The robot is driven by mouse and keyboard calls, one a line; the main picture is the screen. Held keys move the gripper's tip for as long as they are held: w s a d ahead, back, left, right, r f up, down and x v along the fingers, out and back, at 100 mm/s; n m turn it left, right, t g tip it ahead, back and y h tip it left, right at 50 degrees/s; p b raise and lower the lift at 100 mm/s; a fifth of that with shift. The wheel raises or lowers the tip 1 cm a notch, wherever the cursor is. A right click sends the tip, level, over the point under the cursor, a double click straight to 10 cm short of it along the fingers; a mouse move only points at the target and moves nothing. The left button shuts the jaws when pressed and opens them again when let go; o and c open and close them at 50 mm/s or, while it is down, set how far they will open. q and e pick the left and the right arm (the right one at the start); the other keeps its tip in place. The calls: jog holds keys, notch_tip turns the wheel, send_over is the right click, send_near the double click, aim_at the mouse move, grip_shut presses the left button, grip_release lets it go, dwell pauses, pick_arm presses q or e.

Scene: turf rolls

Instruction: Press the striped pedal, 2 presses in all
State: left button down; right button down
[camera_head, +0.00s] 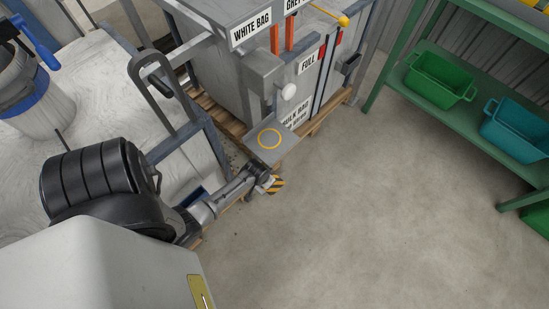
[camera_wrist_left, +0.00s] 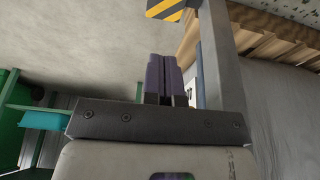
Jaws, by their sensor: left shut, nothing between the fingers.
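The striped pedal (camera_head: 278,185), yellow and black, juts out low beside the grey machine. In the left wrist view its striped edge (camera_wrist_left: 172,12) shows at the top, cut off by the frame. My left gripper (camera_head: 264,181) is right beside the pedal in the head view, partly overlapping it. In the left wrist view its two dark fingers (camera_wrist_left: 161,58) are shut together and empty, with a gap in the picture between their tips and the pedal. Whether the gripper touches the pedal elsewhere I cannot tell. My right gripper is not in view.
A grey post (camera_wrist_left: 220,60) stands close beside the fingers. A grey plate with a yellow ring (camera_head: 270,138) sits above the pedal. Wooden pallets (camera_head: 225,122) lie under the machine. A green shelf (camera_head: 478,50) with bins stands at the right. The concrete floor (camera_head: 390,210) is clear.

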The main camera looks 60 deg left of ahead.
aim_at(276, 186)
pick_arm(q)
jog(key=b+x, duration=1.1)
jog(key=x, duration=0.5)
jog(key=shift+w+f, duration=0.2)
jog(key=shift+f, duration=0.15)
jog(key=shift+a, duration=0.1)
jog(key=shift+s, duration=0.1)
